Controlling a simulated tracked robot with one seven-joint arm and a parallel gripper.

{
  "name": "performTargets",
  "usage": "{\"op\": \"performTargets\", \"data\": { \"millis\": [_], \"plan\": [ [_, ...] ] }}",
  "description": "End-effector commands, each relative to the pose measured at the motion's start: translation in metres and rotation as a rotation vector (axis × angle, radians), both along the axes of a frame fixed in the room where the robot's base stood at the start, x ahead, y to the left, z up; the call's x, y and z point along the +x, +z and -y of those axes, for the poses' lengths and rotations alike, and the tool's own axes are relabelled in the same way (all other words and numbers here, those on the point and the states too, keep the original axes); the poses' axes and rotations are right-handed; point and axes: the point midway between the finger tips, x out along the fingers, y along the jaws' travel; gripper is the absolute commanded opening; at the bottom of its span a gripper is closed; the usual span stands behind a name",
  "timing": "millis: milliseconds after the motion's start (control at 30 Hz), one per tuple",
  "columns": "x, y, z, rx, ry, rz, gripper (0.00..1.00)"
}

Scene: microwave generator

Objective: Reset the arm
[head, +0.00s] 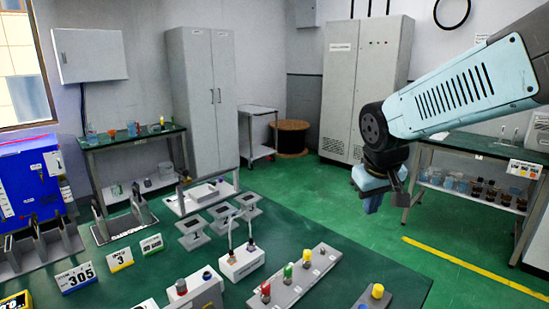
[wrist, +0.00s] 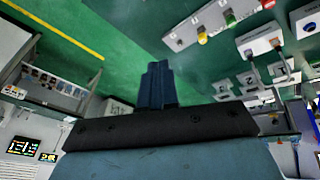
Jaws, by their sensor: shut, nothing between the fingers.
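My gripper (head: 371,203) hangs from the end of my light-blue arm at the right of the head view, raised in the air beyond the right back edge of the green worktable (head: 345,240). It points downward. In the wrist view my gripper (wrist: 157,68) shows as dark blue fingers close together, with nothing between them. The green floor shows behind the fingers in that view. Nothing touches the gripper.
The worktable holds a strip of colored buttons (head: 292,276), a switch box (head: 241,262), number signs (head: 76,277) and a blue machine (head: 33,185). A shelf bench (head: 470,146) stands behind my arm at right. Grey cabinets (head: 365,85) line the back wall. Open green floor lies between.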

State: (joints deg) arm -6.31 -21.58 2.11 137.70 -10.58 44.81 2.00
Motion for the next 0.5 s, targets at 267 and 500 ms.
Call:
{"op": "performTargets", "data": {
  "millis": [267,500],
  "plan": [
    [-0.058,0.03,0.019,0.091,-0.104,0.078,0.0],
    [-0.097,0.043,0.025,0.158,-0.162,0.128,0.0]
  ]
}}
